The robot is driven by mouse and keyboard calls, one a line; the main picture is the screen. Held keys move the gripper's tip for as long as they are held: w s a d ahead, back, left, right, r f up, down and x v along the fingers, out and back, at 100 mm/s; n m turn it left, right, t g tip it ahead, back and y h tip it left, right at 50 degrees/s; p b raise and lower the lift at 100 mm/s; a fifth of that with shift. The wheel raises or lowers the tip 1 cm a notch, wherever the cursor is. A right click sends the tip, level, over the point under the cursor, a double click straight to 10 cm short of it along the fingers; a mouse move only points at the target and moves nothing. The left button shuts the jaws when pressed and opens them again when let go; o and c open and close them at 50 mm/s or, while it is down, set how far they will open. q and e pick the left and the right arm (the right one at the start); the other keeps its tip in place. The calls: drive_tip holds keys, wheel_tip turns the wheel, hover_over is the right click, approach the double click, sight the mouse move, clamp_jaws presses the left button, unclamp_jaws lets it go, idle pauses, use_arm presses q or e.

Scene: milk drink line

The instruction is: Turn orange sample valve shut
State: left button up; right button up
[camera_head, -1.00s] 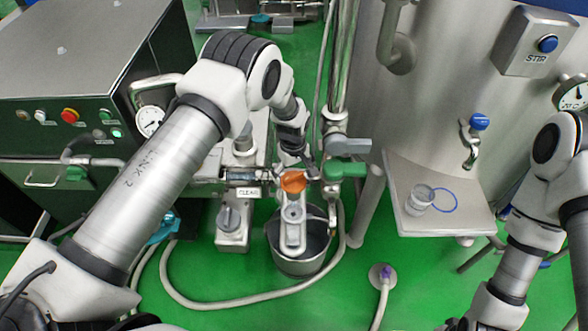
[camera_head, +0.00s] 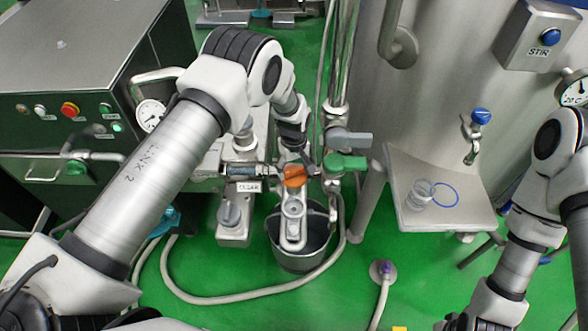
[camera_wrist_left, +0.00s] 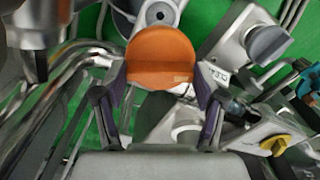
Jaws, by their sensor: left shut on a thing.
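The orange sample valve handle (camera_head: 294,177) sits on the pipework above a steel bucket (camera_head: 300,258) in the head view. In the left wrist view the handle (camera_wrist_left: 160,58) is a rounded orange piece between the two fingers. My left gripper (camera_head: 296,166) reaches down onto the handle from behind. In the left wrist view its fingers (camera_wrist_left: 160,82) are closed against both sides of the handle. The valve body is partly hidden by the handle and gripper. My right arm is at the right edge of the head view; its gripper is out of frame.
A green handle (camera_head: 345,163) and a grey handle (camera_head: 350,139) are close on the right of the orange one. A steel shelf (camera_head: 470,216) holds a clear cup (camera_head: 419,195). A hose (camera_head: 215,300) loops over the green floor. A control cabinet (camera_head: 75,95) stands left.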

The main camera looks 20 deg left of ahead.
sight(294, 170)
use_arm(q)
drive_tip(key=m, duration=0.1)
drive_tip(key=m+b, duration=0.1)
drive_tip(key=shift+f+m, duration=0.2)
drive_tip(key=shift+m, duration=0.1)
drive_tip(key=shift+s+m+b, duration=0.1)
drive_tip(key=shift+m+b, duration=0.55)
drive_tip(key=shift+m, duration=0.55)
drive_tip(key=o, duration=1.1)
drive_tip(key=shift+o, duration=0.2)
drive_tip(key=shift+r, duration=0.15)
wheel_tip(294, 170, up, 12)
drive_tip(key=shift+w, duration=0.2)
